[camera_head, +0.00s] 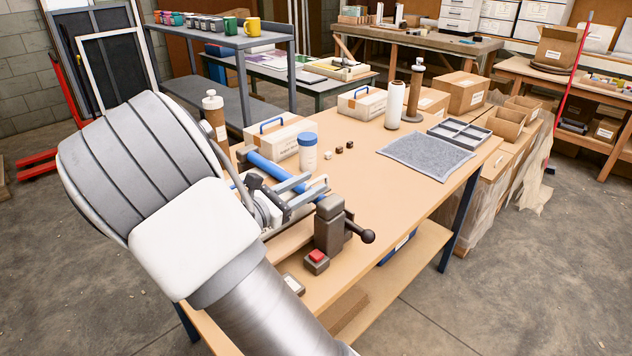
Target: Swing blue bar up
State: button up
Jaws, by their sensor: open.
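The blue bar (266,170) is a thick blue cylinder by the near left part of the wooden workbench. It slants down to the right and passes behind my gripper's fingers; what it is fixed to is hidden. My gripper (318,184) is open, with two grey fingers pointing right, close to the bar's right-hand part. I cannot tell whether they touch it or stand around it. A dark grey machine body (330,226) with a black ball-ended lever stands just in front of the gripper. My arm covers much of the left side.
A red button box (316,258) sits at the bench's front edge. A blue-lidded jar (308,154) and a cardboard box with a blue handle (275,142) stand behind the bar. A grey mat (427,155) and a divided tray (460,134) lie right. The bench middle is mostly clear.

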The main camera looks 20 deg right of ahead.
jog(key=shift+x, duration=1.3)
grip_shut()
dwell(0.5)
